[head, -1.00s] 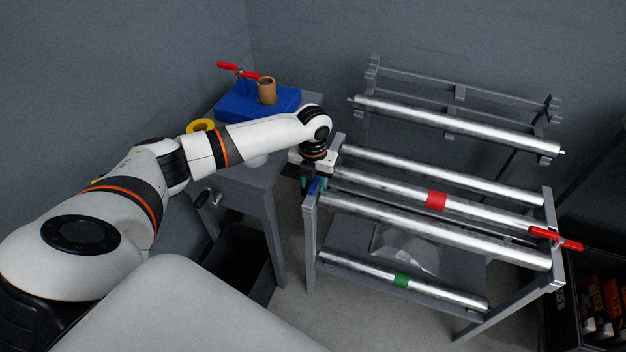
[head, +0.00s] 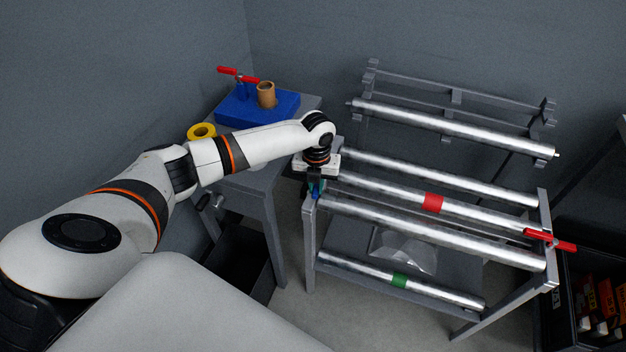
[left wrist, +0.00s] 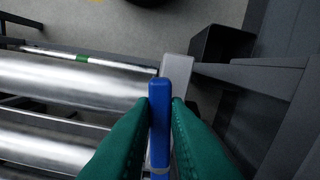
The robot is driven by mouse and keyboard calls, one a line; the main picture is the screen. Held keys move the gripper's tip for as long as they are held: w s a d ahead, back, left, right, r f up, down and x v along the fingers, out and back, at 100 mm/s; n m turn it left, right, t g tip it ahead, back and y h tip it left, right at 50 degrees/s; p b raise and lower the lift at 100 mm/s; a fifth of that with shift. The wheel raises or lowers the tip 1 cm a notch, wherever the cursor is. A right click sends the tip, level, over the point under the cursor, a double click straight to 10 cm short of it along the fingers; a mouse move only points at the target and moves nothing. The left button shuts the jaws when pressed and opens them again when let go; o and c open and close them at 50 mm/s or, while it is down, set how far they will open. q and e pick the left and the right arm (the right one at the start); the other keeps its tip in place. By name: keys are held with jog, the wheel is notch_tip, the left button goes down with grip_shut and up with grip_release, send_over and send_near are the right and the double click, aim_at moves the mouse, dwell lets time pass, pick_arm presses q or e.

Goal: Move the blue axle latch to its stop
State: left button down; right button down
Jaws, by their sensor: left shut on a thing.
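The blue axle latch (left wrist: 158,110) is a narrow blue bar at the left end of the roller rack. In the left wrist view it lies between the two green fingertips of my left gripper (left wrist: 160,125), which is shut on it. In the head view the left gripper (head: 316,186) points down at the rack's left end post, and the latch (head: 314,199) is mostly hidden by it. The latch's stop cannot be made out. My right gripper is not in view.
The rack holds several silver rollers, one with a red band (head: 432,202) and a lower one with a green band (head: 399,281). A red handle (head: 550,240) is at its right end. A side table at left carries a blue block (head: 235,110) and yellow ring (head: 201,131). A dark bin (head: 590,300) stands right.

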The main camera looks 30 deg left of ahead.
aim_at(341, 173)
pick_arm(q)
jog(key=d+n+p, duration=0.1)
jog(key=w+n+p, duration=0.1)
jog(key=n, duration=0.1)
jog(key=shift+d+r+n+p, duration=0.2)
jog(key=shift+d+n+p, duration=0.1)
jog(key=shift+d, duration=0.05)
jog(key=shift+w+d+n+p, duration=0.35)
jog(key=shift+w+n+p, duration=0.1)
jog(key=shift+n, duration=0.45)
jog(key=n, duration=0.1)
jog(key=w+n, duration=0.1)
jog(key=shift+w+d+f+n+p, duration=0.1)
jog(key=shift+d+n+p, duration=0.25)
jog(key=shift+n, duration=0.05)
jog(key=shift+w+d+n, duration=0.1)
jog(key=shift+w+n, duration=0.55)
jog(key=shift+n, duration=0.6)
jog(key=shift+w+a+n, duration=0.1)
jog(key=shift+w+n, duration=0.6)
jog(key=shift+n, duration=0.6)
jog(key=shift+w+d+n, duration=0.1)
jog(key=shift+w+n, duration=0.55)
jog(key=shift+n, duration=0.6)
jog(key=c, duration=1.4)
grip_release()
notch_tip(341, 173, up, 12)
